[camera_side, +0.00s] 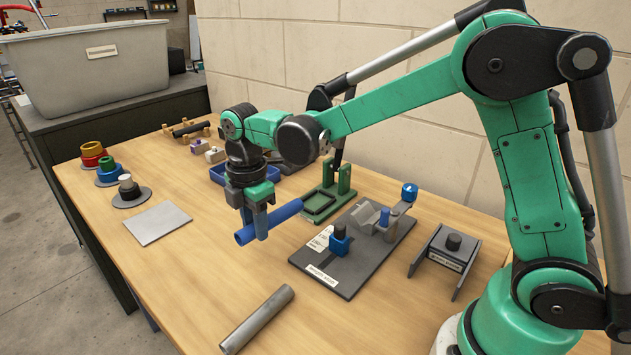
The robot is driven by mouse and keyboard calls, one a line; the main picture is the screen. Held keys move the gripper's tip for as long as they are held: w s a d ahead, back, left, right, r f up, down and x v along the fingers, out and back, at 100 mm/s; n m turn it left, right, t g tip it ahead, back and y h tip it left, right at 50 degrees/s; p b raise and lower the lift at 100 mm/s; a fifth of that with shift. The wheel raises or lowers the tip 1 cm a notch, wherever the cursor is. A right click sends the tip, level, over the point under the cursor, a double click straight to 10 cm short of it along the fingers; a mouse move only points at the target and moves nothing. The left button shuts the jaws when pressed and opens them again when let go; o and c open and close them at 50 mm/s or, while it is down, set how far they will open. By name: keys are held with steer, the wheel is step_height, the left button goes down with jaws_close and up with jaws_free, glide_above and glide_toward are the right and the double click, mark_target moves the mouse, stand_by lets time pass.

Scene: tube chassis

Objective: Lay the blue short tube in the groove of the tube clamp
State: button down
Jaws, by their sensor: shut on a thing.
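The blue short tube (285,212) is held by my gripper (254,228) above the table. It lies roughly level across the picture, one end toward the lower left and the other toward the upper right. The fingers are shut around its middle. What looks like the tube clamp is a grey grooved block (367,214) on a dark grey, labelled base plate (345,282), to the right of the tube. The tube is apart from it. The groove's inside is only partly visible, and no tube shows in it.
A green fixture (330,195) stands behind. A grey tube (257,320) lies in front. A blue tray (218,173) is behind my gripper.

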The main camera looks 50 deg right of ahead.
steer(key=s+d+r, duration=0.1)
steer(key=s+d, duration=0.3)
steer(key=d, duration=0.4)
steer(key=s+d+r, duration=0.1)
steer(key=s+d, duration=0.4)
steer(key=d, duration=0.4)
steer(key=shift+n, duration=0.4)
steer(key=shift+w+a+f, duration=0.1)
steer(key=shift+w+f, duration=0.05)
steer(key=shift+f, duration=1.5)
steer(key=shift+w+a+f, duration=0.1)
steer(key=shift+f, duration=1.55)
steer(key=shift+c, duration=2.4)
jaws_free()
